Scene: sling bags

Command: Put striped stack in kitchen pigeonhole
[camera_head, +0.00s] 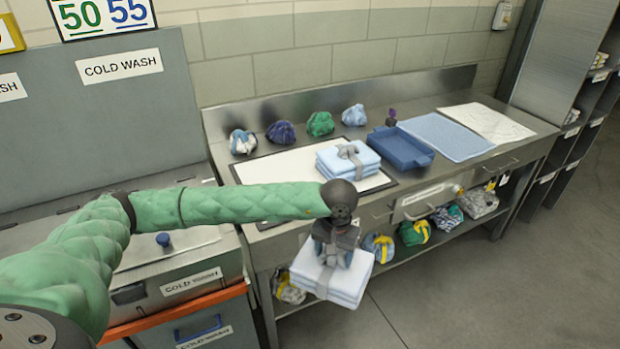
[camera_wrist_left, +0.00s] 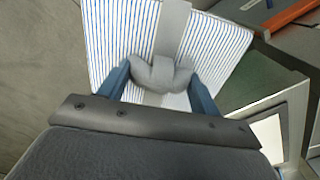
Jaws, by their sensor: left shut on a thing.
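The striped stack (camera_head: 345,284) is a folded white bundle tied with a grey band. In the left wrist view the blue stripes of the striped stack (camera_wrist_left: 125,40) show clearly. My left gripper (camera_head: 333,252) is shut on the grey knot of the stack and holds it in the air in front of the table. In the left wrist view the two blue fingers of my left gripper (camera_wrist_left: 160,80) sit on either side of the knot. A shelf unit with pigeonholes (camera_head: 574,150) stands at the far right. I cannot read its labels. My right gripper is not in view.
A blue stack (camera_head: 345,158) lies on a white board on the steel table (camera_head: 470,169). A blue tray (camera_head: 401,148), flat cloths and several small bundles sit there too. More bundles lie on the lower shelf. The floor (camera_head: 520,270) at right is clear.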

